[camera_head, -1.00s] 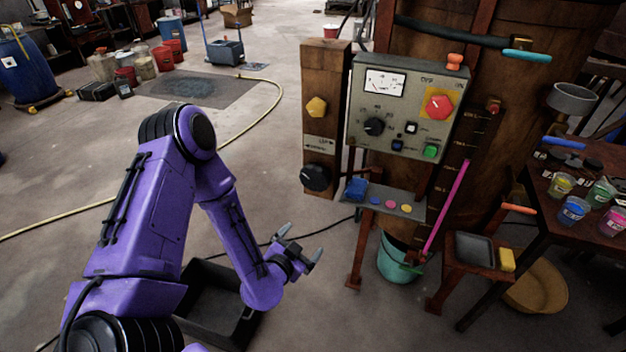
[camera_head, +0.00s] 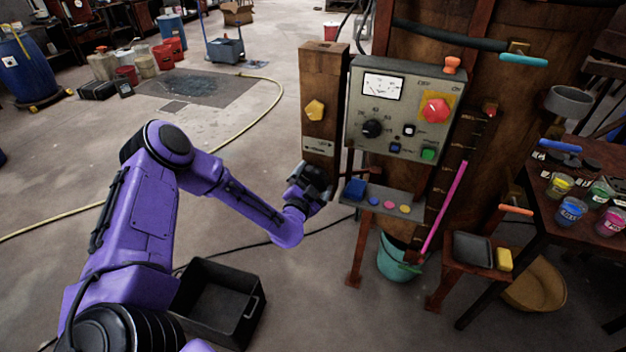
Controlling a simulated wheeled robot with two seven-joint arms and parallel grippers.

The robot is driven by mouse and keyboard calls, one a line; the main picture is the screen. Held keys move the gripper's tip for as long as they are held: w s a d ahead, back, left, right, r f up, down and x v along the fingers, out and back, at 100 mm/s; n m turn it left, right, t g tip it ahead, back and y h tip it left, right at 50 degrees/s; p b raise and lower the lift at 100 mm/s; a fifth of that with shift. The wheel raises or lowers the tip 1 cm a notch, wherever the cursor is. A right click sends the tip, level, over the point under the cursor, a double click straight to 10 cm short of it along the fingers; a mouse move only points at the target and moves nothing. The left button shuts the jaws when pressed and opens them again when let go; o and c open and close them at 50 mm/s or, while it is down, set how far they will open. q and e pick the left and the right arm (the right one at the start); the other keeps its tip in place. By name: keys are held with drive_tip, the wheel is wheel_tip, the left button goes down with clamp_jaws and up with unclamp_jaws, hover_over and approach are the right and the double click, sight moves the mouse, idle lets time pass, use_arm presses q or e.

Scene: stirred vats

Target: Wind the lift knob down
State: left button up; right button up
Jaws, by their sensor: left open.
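The black lift knob (camera_head: 317,173) sits low on the front of the wooden post, under a pale label plate (camera_head: 318,148) with an arrow. My left gripper (camera_head: 314,183) is at the knob, in front of it, and hides much of it. Its jaws are open; the dark fingers and dark knob blend, so I cannot tell whether they touch. My right gripper is not in view.
A yellow knob (camera_head: 315,110) is higher on the post. The grey control panel (camera_head: 405,110) and a small shelf (camera_head: 385,201) stand just right. A teal bucket (camera_head: 398,258) and a black crate (camera_head: 218,305) are on the floor. Open floor lies left.

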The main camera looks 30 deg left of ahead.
use_arm(q)
drive_tip(key=c, duration=0.7)
drive_tip(key=shift+o, duration=0.2)
